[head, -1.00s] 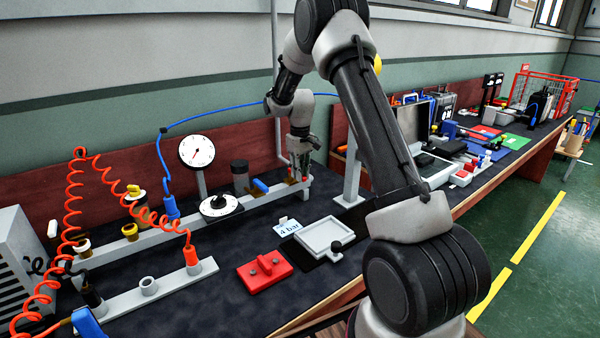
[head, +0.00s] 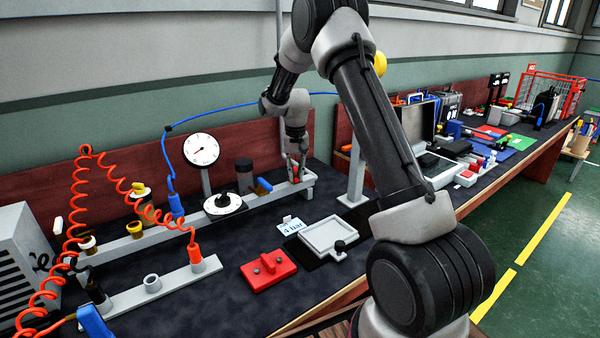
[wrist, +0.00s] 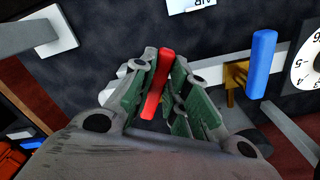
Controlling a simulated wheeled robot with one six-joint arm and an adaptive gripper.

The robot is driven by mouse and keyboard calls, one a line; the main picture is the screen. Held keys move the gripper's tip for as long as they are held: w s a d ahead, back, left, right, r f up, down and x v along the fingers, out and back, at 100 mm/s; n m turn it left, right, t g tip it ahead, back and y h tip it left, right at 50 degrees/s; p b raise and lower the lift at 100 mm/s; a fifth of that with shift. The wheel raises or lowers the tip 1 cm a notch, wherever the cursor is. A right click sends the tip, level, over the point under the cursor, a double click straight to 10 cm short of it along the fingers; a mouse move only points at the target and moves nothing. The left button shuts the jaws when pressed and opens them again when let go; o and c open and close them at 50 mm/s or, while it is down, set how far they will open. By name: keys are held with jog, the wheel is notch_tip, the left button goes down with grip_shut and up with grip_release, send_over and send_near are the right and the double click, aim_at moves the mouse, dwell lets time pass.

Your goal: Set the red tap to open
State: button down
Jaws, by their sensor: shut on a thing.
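The red tap's handle (wrist: 160,82) is a long red bar. In the wrist view it stands between the green-padded fingers of my gripper (wrist: 164,95), which is shut on it. In the head view my gripper (head: 297,170) is at the right end of the grey pipe rail, and a little of the red tap (head: 294,171) shows between the fingers. The tap's body is mostly hidden by the fingers. The handle's angle to the rail is hard to read in the head view.
A blue tap (head: 264,186) is beside it on the rail (head: 130,241), left of my gripper, and a white dial (head: 222,204) stands further left. A round gauge (head: 201,150) rises behind. A grey tray (head: 327,236) and red block (head: 268,270) lie in front.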

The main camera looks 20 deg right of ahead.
aim_at(282, 185)
jog(key=shift+w+a+m, duration=0.6)
jog(key=shift+w+m, duration=0.1)
jog(key=shift+m, duration=1.25)
jog(key=shift+w+a+m, duration=0.6)
jog(key=shift+w+m, duration=0.1)
jog(key=shift+m, duration=1.3)
jog(key=shift+w+a+m, duration=0.6)
jog(key=shift+w+m, duration=0.1)
jog(key=shift+m, duration=1.25)
jog(key=c, duration=1.4)
grip_release()
jog(key=shift+r, duration=0.1)
notch_tip(282, 185, up, 12)
jog(key=shift+f, duration=0.1)
